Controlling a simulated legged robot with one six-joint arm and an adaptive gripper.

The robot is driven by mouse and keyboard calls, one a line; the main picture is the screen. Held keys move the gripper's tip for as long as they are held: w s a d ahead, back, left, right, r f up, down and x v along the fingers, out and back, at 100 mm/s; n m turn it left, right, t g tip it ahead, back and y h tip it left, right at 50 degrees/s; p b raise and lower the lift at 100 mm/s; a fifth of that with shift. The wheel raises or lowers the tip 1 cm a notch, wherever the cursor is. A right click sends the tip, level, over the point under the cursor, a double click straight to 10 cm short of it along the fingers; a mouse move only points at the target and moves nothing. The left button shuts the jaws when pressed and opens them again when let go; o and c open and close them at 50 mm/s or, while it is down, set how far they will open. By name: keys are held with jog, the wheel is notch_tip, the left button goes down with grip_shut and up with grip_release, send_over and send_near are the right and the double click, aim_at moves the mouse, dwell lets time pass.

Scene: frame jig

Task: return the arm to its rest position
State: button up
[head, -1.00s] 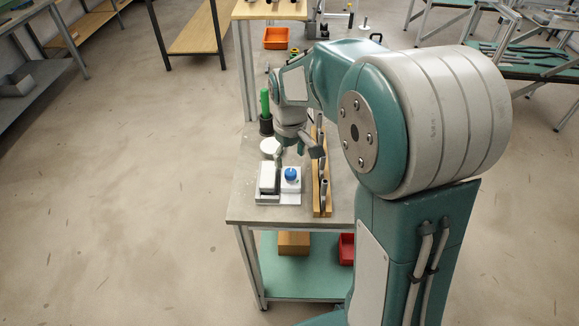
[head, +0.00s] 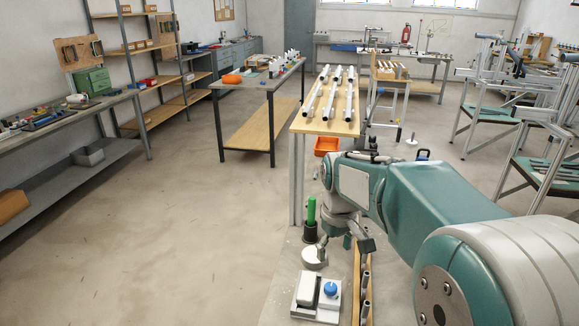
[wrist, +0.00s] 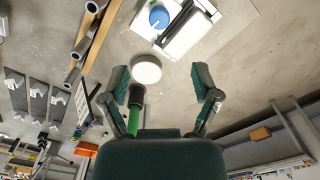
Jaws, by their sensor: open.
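My gripper (head: 347,246) hangs over the grey jig table (head: 281,285) in the head view, at the end of my bent arm. In the wrist view my gripper (wrist: 166,93) shows its two dark pads wide apart with nothing held between them. A round white disc (wrist: 146,69) lies beyond the fingertips; it also shows in the head view (head: 314,258), left of and below the gripper. The green-handled tool (head: 311,211) stands upright in a dark holder behind the disc.
A white block with a blue knob (head: 330,289) sits near the table's front. A wooden rack with metal tubes (head: 362,290) stands right of it. A wooden-topped table with pipes (head: 325,127) and an orange bin (head: 326,146) are behind. Open floor (head: 150,240) lies to the left.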

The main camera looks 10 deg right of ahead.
jog(key=s+r+m+t, duration=0.2)
jog(key=s, duration=0.8)
jog(key=s+r+m+t, duration=0.2)
jog(key=s+t, duration=0.1)
jog(key=s, duration=0.8)
jog(key=shift+r+t, duration=0.15)
jog(key=shift+t, duration=0.15)
